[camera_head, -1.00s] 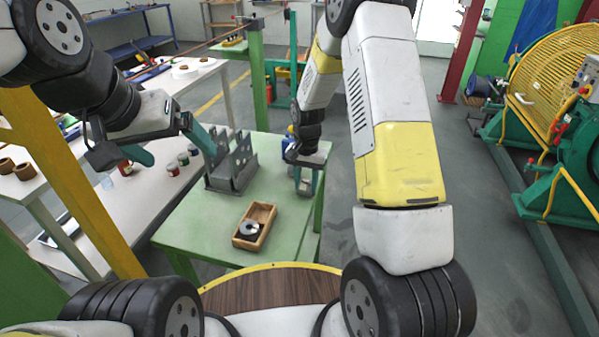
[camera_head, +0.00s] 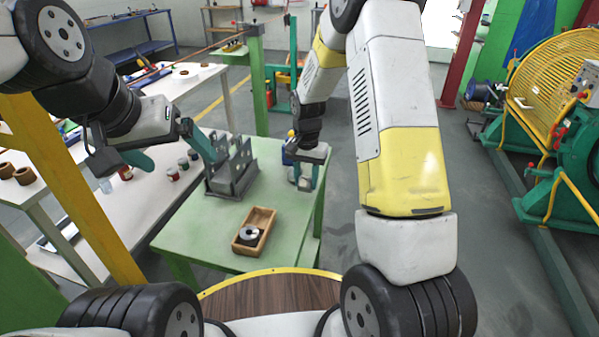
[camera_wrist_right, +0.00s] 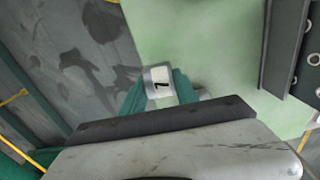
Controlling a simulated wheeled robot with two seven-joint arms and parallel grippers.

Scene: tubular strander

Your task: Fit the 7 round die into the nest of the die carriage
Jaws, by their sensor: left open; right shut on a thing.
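The round die (camera_wrist_right: 160,86), a small pale cylinder marked 7, is held between the teal fingers of my right gripper (camera_wrist_right: 158,92). In the head view my right gripper (camera_head: 304,182) is over the right edge of the green table, to the right of the die carriage. The die carriage (camera_head: 226,186) is a grey steel piece with upright plates on the table; part of it shows at the right of the right wrist view (camera_wrist_right: 286,45). Its nest cannot be made out. My left gripper (camera_head: 181,162) is open and empty, left of the carriage.
A wooden tray (camera_head: 266,220) with a round metal and dark piece stands at the front of the green table (camera_head: 190,232). A white bench (camera_head: 150,190) with small cans runs along the left. A yellow post (camera_head: 75,190) stands at left.

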